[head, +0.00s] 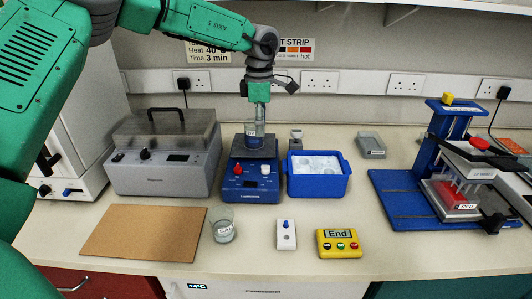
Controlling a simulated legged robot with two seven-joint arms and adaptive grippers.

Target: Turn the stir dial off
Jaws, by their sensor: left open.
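The blue stirrer hotplate (252,185) stands near the middle of the bench. Its front panel carries a red dial (238,169) on the left and a white dial (266,169) on the right. Their labels are too small to read, so I cannot tell which is the stir dial. A labelled glass vessel (254,134) stands on the dark top plate. My left gripper (259,117) points down over this vessel, above and behind the dials, and is open. I cannot tell whether its fingers touch the vessel. My right gripper is out of view.
A blue ice tub (319,187) stands close right of the hotplate; a grey lidded bath (165,178) stands left. In front are a brown board (140,236), a glass beaker (223,231), a white dial box (286,236) and a yellow timer (340,246). A blue rig (400,198) stands right.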

